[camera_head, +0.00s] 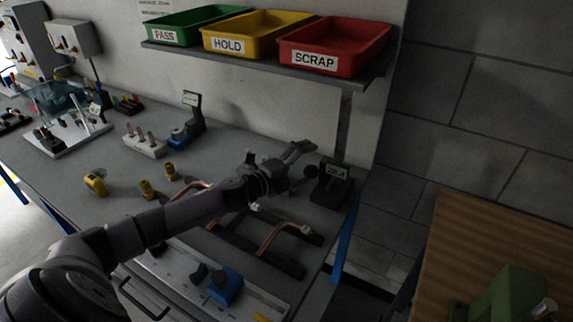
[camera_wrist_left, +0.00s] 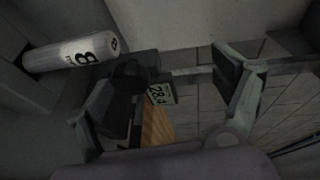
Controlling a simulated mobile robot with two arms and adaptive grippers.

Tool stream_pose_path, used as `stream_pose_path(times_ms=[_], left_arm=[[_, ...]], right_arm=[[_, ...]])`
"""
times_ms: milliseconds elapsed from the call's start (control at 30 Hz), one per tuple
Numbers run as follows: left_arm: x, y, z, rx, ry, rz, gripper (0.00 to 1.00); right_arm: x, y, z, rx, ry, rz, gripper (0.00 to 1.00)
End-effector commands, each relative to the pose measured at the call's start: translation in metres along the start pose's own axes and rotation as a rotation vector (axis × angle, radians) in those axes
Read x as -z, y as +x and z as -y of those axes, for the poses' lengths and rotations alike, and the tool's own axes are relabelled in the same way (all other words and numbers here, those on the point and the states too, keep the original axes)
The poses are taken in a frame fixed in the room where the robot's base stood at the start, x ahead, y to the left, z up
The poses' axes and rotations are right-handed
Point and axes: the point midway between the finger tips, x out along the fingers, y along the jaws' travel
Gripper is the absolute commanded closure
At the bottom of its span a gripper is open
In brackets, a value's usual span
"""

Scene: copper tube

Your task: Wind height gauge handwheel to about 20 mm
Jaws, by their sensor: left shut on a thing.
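The height gauge (camera_head: 332,186) is a dark block with a small lit display, standing at the right end of the grey bench. Its display (camera_wrist_left: 161,94) also shows in the left wrist view, tilted; it seems to start with 28, and the last digit is unclear. My left gripper (camera_head: 302,163) reaches across the bench to the gauge's left side. The dark round handwheel (camera_head: 311,172) sits at its fingers, partly hidden. In the left wrist view the two fingers of my left gripper (camera_wrist_left: 172,92) stand apart, with the dark wheel near the left one. My right gripper is not in view.
Bent copper tubes (camera_head: 272,236) lie on dark rails in front of my left arm. A blue block (camera_head: 226,286) sits near the front edge. Green, yellow and red bins (camera_head: 335,44) stand on a shelf (camera_head: 265,63) above. A wooden table (camera_head: 480,240) stands at right.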

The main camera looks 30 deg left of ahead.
Motion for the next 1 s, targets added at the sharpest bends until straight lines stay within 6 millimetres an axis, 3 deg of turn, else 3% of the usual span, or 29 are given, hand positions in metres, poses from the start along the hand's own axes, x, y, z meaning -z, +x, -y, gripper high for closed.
stream_pose_path(times_ms=[33, 67, 133, 1000], left_arm=[[0.004, -0.002, 0.028, 0.045, 0.005, -0.018, 0.34], [0.004, -0.004, 0.028, 0.044, 0.005, -0.018, 0.35], [0.004, -0.009, 0.027, 0.043, 0.005, -0.017, 0.46], [0.006, -0.07, 0.022, 0.031, 0.002, -0.012, 0.46]], right_arm=[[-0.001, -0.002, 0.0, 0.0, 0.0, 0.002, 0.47], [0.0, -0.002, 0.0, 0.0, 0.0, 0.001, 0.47], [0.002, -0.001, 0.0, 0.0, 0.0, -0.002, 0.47], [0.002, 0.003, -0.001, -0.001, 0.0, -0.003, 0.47]])
